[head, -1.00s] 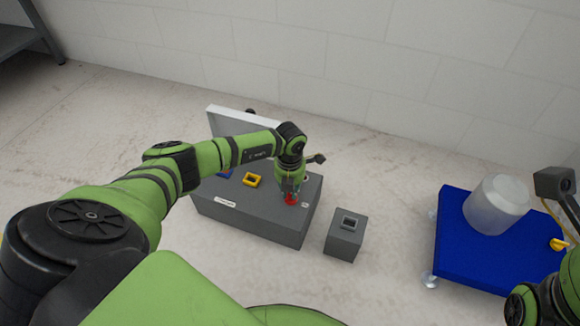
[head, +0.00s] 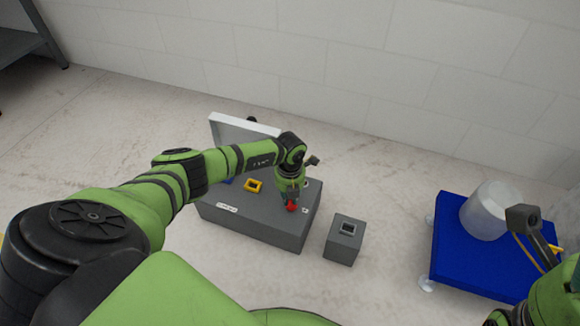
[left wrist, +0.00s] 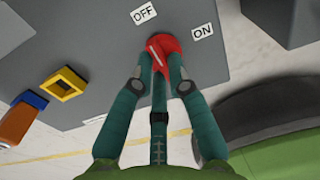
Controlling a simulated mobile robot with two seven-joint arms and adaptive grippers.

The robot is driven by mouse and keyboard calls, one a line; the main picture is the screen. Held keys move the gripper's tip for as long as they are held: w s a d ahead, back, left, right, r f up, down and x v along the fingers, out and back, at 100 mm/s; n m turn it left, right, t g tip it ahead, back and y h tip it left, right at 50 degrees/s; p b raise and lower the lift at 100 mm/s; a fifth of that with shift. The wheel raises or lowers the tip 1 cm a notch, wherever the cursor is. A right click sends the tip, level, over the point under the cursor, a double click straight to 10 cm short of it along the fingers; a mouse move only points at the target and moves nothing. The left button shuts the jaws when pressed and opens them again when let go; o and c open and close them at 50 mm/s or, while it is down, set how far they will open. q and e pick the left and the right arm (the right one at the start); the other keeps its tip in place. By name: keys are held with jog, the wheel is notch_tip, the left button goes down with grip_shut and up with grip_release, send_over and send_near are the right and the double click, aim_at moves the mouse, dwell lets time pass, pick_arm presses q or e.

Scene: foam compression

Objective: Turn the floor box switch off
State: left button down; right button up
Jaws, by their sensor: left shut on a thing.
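The grey floor box (head: 255,225) stands on the floor with its white lid (head: 245,130) raised at the back. The red switch (head: 291,206) is on its top near the right end. My left gripper (head: 290,197) reaches down to it. The fingers hide part of the switch.
A yellow square socket (head: 253,186) sits on the box top, with a blue one (left wrist: 34,99) beside it. A small grey box (head: 343,243) stands just right of the floor box. A blue cart (head: 470,260) with a translucent container (head: 487,210) is farther right.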

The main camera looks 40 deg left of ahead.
pick_arm(q)
jog(key=c, duration=1.2)
grip_release()
notch_tip(320, 180, up, 12)
